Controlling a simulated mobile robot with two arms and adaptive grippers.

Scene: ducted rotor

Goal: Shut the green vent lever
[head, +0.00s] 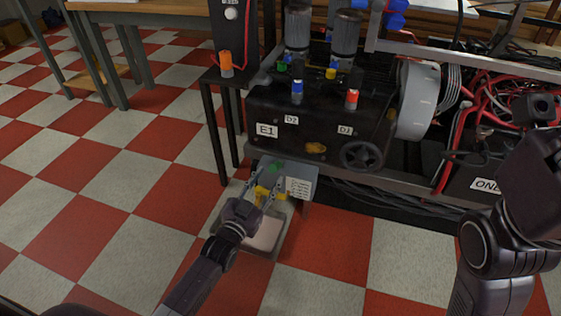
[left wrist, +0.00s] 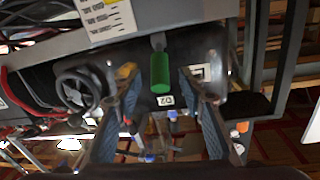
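The green vent lever (head: 277,167) sits low at the front of the machine, on a grey panel below the black block marked E1. In the left wrist view the green lever (left wrist: 160,73) is a green cylinder on a short grey stem. My left gripper (head: 267,178) is open just in front of it. In the left wrist view its two fingers stand either side of the lever's line, with visible gaps to it. My right arm (head: 490,245) is at the right of the head view; its gripper is not in view.
A labelled grey panel (head: 300,186) is right of the lever. Yellow parts (head: 265,195) show by my left gripper. A shallow tray (head: 262,252) lies below. The chequered floor at left is clear.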

